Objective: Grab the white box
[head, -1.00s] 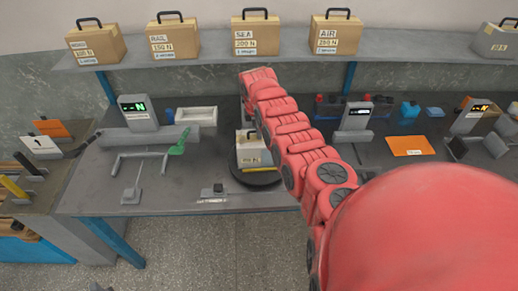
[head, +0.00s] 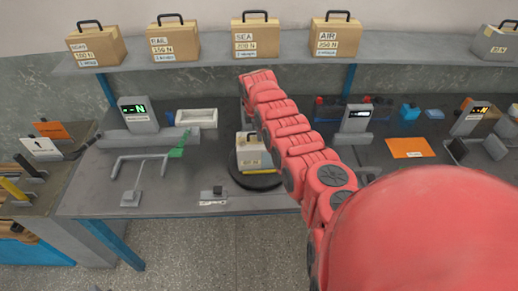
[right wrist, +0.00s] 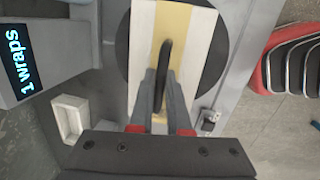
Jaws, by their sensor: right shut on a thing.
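The white box (head: 252,158) with a tan tape band and a dark handle sits upright on the round black turntable (head: 262,182), partly behind my red right arm in the head view. In the right wrist view I look down on the white box (right wrist: 201,45), its tan band running along the top. My right gripper (right wrist: 166,88) is above the box, shut on its dark handle. I cannot tell whether the box is lifted off the turntable. My left gripper is not in view.
A display device (head: 138,113), white tray (head: 196,118) and green-tipped stand (head: 180,145) are left of the turntable. Tan cases such as the SEA case (head: 255,40) line the shelf above. An orange sheet (head: 410,148) lies to the right.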

